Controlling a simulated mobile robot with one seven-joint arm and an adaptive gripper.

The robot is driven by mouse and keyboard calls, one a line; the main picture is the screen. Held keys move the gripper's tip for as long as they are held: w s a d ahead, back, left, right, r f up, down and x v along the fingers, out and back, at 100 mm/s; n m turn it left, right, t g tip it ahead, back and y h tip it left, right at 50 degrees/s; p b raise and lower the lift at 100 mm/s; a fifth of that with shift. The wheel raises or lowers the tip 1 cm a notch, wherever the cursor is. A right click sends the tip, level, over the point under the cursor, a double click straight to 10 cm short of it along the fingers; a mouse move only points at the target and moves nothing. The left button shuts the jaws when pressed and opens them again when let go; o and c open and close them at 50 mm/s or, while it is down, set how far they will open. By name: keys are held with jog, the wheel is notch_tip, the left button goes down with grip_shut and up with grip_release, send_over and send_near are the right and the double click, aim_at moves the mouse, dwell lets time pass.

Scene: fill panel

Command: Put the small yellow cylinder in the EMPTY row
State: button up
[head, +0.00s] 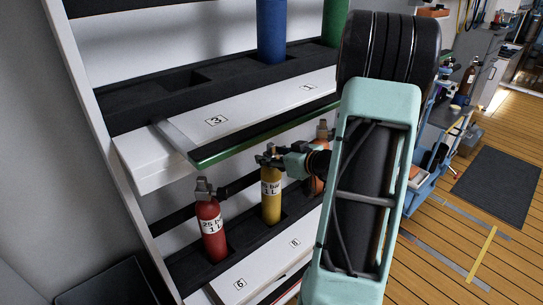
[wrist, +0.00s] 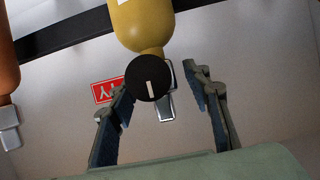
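The small yellow cylinder (head: 271,200) stands upright in the lower shelf, between a red cylinder (head: 211,228) and an orange one. My gripper (head: 272,160) is at the yellow cylinder's valve. The wrist view shows the yellow cylinder (wrist: 143,25) from close up, upside down, with a round black knob (wrist: 152,78) on its valve. My gripper's two fingers (wrist: 160,82) are apart, one on each side of the knob and valve. I see a gap on the right; whether the left finger touches the knob I cannot tell. An EMPTY label is not readable here.
A white shelf panel labelled 3 and 1 (head: 250,108) hangs just above the valve. A blue cylinder (head: 271,30) and a green one (head: 335,22) stand in the upper shelf, with a free slot (head: 185,82) at left. The orange cylinder (head: 321,133) is close right, partly hidden by my arm.

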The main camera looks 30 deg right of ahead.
jog(key=shift+r, duration=0.15)
jog(key=p+v, duration=0.1)
jog(key=v, duration=1.1)
jog(key=shift+s, duration=0.1)
